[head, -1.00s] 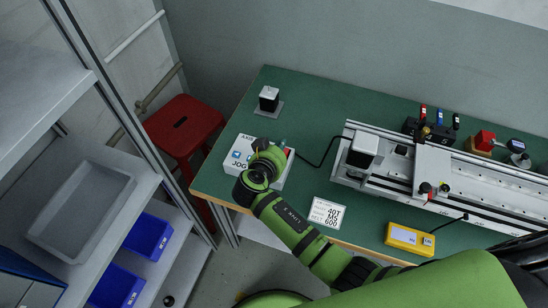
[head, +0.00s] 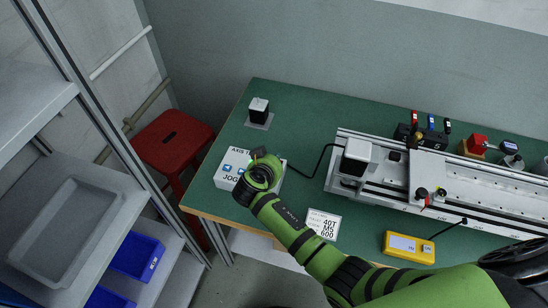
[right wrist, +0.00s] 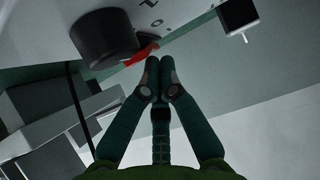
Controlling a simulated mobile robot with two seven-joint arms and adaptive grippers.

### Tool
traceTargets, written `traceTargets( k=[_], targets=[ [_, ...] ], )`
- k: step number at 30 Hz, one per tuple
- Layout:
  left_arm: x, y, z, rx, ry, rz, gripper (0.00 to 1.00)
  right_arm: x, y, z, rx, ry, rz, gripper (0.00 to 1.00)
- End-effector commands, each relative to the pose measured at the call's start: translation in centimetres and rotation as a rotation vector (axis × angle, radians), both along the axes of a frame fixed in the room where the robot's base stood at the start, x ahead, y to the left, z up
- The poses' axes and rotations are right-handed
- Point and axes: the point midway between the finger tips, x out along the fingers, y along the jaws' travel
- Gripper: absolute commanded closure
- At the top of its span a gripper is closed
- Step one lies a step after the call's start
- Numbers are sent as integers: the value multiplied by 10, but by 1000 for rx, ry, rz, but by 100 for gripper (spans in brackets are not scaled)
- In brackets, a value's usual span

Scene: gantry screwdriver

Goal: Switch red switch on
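The white control box (head: 232,158), marked AXIS and JOG, stands near the left end of the green table. My right arm comes in from the lower right, and its wrist covers the right part of the box in the head view. The red switch (right wrist: 141,56) shows in the right wrist view as a red sliver beside a large black knob (right wrist: 100,38). My right gripper (right wrist: 153,62) has its fingertips together, empty, just next to the red switch. I cannot tell whether they touch. The red switch is hidden in the head view. My left gripper is not in view.
The green table (head: 290,110) holds a long rail machine (head: 440,175) on the right, a yellow device (head: 409,247), a white sign (head: 322,224) and a small black-and-white block (head: 258,108). A red stool (head: 172,138) and a shelf with blue bins (head: 137,256) stand left.

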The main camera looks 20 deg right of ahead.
Motion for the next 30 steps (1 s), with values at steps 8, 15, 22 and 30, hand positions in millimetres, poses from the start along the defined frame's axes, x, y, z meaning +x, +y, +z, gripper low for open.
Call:
traceTargets(
  k=[8, 15, 22, 30],
  targets=[
    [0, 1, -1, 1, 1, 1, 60, -2, 2, -1, -6, -3, 3, 100],
    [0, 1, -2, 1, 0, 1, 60, -10, 7, -4, -5, -3, 3, 100],
    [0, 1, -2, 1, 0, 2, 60, -15, 10, -6, -5, 0, 3, 100],
    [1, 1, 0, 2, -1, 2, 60, -15, 10, -5, -4, 4, 3, 100]
  ],
)
